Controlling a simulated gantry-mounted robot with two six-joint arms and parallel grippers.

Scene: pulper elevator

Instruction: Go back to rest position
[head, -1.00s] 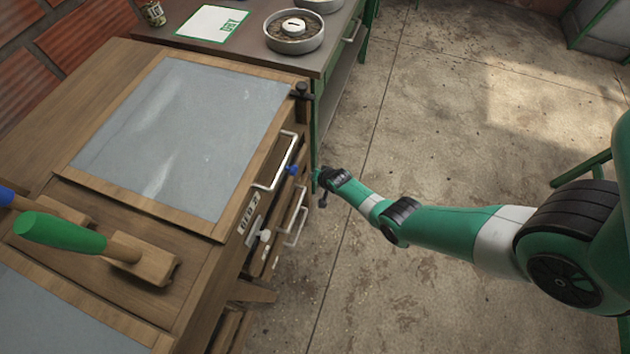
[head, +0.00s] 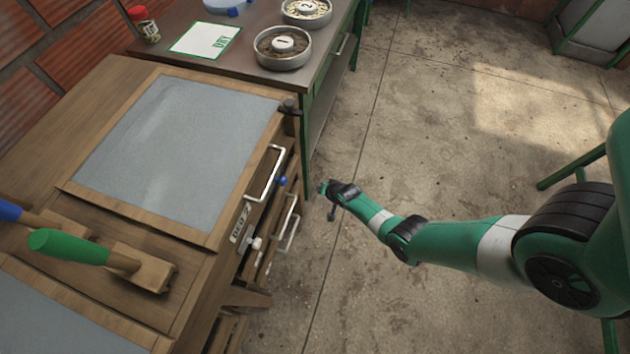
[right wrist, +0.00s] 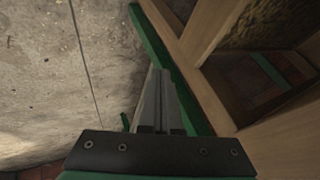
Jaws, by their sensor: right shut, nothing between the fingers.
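My right gripper (head: 328,188) hangs over the concrete floor in the head view, just right of the wooden cabinet (head: 37,137) and apart from its handles. In the right wrist view the gripper's fingers (right wrist: 158,100) are together, with nothing between them. They point past a green bar (right wrist: 170,62) and a wooden frame (right wrist: 235,105). My left gripper is not in view.
The cabinet has metal handles (head: 268,175), a blue knob (head: 283,181) and a white knob (head: 256,243) on its side. A green-handled tool (head: 70,247) lies on top. A dark table (head: 225,72) behind holds round pans (head: 284,62). Floor (head: 440,130) to the right is open.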

